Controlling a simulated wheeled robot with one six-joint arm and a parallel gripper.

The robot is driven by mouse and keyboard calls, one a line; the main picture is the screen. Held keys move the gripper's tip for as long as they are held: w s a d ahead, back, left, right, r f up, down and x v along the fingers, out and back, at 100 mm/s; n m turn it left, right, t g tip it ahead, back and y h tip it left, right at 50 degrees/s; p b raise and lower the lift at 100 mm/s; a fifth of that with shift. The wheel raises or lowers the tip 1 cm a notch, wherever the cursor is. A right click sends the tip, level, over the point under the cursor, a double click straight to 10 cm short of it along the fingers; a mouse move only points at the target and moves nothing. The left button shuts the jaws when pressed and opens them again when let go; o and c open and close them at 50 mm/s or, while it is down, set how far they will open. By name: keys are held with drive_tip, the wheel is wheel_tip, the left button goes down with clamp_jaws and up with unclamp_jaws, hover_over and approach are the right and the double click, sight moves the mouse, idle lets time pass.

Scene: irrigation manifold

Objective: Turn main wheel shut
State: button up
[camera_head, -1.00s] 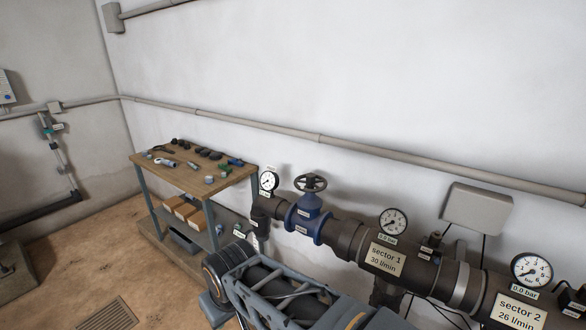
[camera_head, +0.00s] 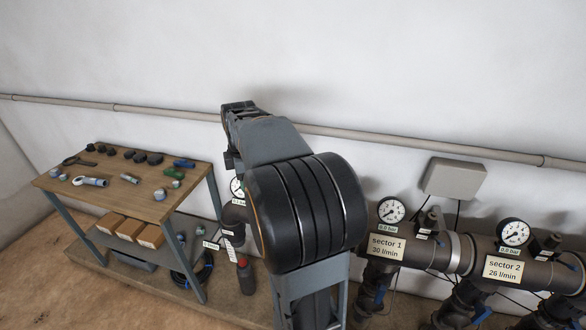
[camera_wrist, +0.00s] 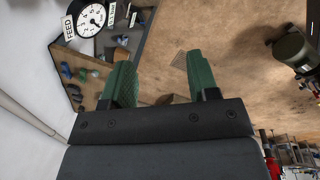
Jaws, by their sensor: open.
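The main wheel and its blue valve do not show in either view now. In the head view my raised arm covers the stretch of pipe between the feed gauge (camera_head: 237,188) and the sector 1 label (camera_head: 387,247), where they were seen before. My gripper (camera_wrist: 160,75) shows in the wrist view with its two green fingers wide apart and nothing held between them. The dial marked FEED (camera_wrist: 91,20) is at the upper left of that view, beyond the left finger.
A workbench (camera_head: 150,205) with fittings and tools stands at left. Sector gauges (camera_head: 391,209) and the sector 2 label (camera_head: 503,269) are on the dark pipe at right. A grey wall box (camera_head: 454,178) hangs above. A dark bottle (camera_head: 245,275) stands below the pipe.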

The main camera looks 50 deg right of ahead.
drive_tip(key=d+r+n+g+p, duration=0.15)
drive_tip(key=d+n+p, duration=0.25)
drive_tip(key=d+n, duration=1)
drive_tip(key=d+f+m+p, duration=0.1)
drive_tip(key=f, duration=0.3)
drive_tip(key=d+f+m, duration=0.2)
drive_tip(key=f, duration=0.2)
drive_tip(key=d+f+m+p, duration=0.1)
drive_tip(key=d+f, duration=0.1)
drive_tip(key=f, duration=0.3)
drive_tip(key=shift+m+y+p, duration=0.3)
drive_tip(key=shift+m, duration=0.1)
